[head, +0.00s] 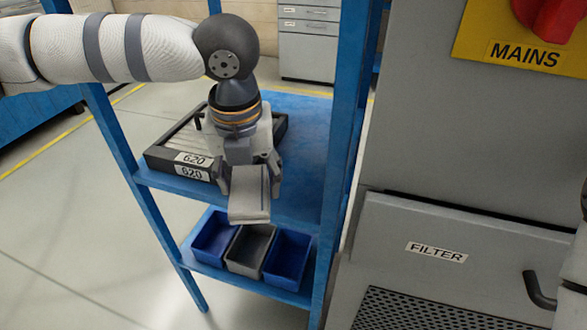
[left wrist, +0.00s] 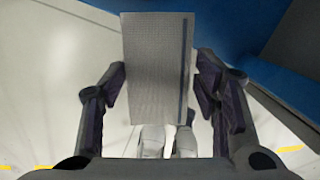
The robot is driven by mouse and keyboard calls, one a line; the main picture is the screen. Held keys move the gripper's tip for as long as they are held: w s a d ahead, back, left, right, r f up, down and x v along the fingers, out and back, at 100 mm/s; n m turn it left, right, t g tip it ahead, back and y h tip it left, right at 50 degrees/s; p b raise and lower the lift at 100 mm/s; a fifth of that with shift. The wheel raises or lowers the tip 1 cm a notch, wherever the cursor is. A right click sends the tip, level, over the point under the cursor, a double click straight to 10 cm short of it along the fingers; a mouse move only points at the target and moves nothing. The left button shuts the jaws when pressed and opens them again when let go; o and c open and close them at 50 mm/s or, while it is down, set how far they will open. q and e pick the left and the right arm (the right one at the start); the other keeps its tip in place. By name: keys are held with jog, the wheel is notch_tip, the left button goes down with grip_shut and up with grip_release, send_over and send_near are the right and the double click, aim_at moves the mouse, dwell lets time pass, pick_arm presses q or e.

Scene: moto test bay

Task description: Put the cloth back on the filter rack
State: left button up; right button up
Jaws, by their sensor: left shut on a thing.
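My left gripper (head: 249,180) is shut on a folded grey cloth (head: 249,206) with a dark stripe near one edge. The cloth hangs out in front of the fingers, near the front edge of the blue rack's (head: 307,140) upper shelf. In the left wrist view, the cloth (left wrist: 155,60) stands between the two fingers (left wrist: 160,85) as a flat grey panel, its stripe at the right. A dark-framed filter tray (head: 165,157) marked 620 lies on that shelf, partly hidden behind my gripper. My right gripper is not in view.
Blue bins (head: 288,260) and a grey bin (head: 250,247) stand on the lower shelf. Blue uprights (head: 345,110) frame the rack. A grey machine cabinet with a FILTER label (head: 436,251) and a handle (head: 537,292) fills the right. Bare shelf lies right of the tray.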

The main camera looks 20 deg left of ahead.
pick_arm(q)
send_over(293, 178)
jog(key=shift+s+d+f, duration=0.15)
jog(key=shift+s+f, duration=0.1)
jog(key=shift+f, duration=0.5)
notch_tip(293, 178, down, 6)
jog(key=shift+r, duration=0.2)
jog(key=shift+c, duration=0.5)
jog(key=o, duration=1.1)
notch_tip(293, 178, up, 8)
jog(key=s, duration=0.1)
jog(key=shift+d+f, duration=0.15)
jog(key=shift+f, duration=0.1)
